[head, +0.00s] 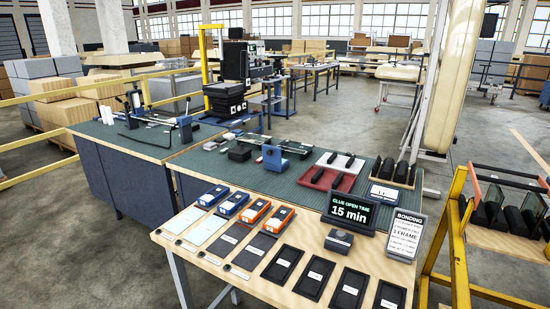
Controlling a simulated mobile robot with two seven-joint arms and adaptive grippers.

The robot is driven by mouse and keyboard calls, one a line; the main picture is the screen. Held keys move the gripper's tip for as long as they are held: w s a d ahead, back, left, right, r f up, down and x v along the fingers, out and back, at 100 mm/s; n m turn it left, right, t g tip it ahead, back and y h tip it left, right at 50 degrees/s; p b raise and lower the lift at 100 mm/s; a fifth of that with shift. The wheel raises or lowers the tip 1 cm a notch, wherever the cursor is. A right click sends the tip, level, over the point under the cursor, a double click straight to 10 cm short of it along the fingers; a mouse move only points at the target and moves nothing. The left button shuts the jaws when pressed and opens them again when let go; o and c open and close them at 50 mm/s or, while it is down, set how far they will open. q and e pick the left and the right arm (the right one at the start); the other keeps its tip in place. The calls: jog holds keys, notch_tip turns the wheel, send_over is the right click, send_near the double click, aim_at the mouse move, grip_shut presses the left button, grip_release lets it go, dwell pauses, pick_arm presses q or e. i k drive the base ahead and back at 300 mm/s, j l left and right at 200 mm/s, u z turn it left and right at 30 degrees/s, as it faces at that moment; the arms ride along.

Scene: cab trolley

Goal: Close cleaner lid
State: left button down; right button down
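I cannot make out a cleaner container with an open lid for certain. On the wooden front table (190,262), two blue boxes (234,203) and two orange boxes (256,210) with pale and dark tops stand in a row. Whether any of them is the cleaner, or has a lid open, is too small to tell. A small dark grey box (339,240) sits right of them, just below the display. Neither of my grippers is in view, and nothing is seen held.
Several black trays lie along the table's front. A glue timer display (350,211) reading 15 min and a bonding sign (405,235) stand at its right. Behind is a green-topped bench (215,163) with tools. A yellow rack (458,240) stands right. Grey floor is open beyond.

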aim_at(272, 155)
jog(key=j+z, duration=0.1)
jog(key=z, duration=0.3)
jog(key=j+z, duration=0.15)
jog(key=z, duration=0.25)
jog(key=j+z, duration=0.15)
jog(key=z, duration=0.25)
jog(key=j+z, duration=0.35)
jog(key=j, duration=0.15)
jog(key=k+j+z, duration=0.15)
jog(key=j+z, duration=0.15)
jog(key=k+j+z, duration=0.1)
jog(key=j, duration=0.25)
jog(key=k+j+z, duration=0.1)
jog(key=j, duration=0.25)
jog(key=k+j+z, duration=0.1)
jog(key=k+j, duration=0.2)
jog(key=j, duration=0.15)
jog(key=k+j, duration=0.2)
jog(key=j, duration=0.2)
jog(key=k+j+z, duration=0.1)
jog(key=j, duration=0.25)
jog(key=k, duration=0.1)
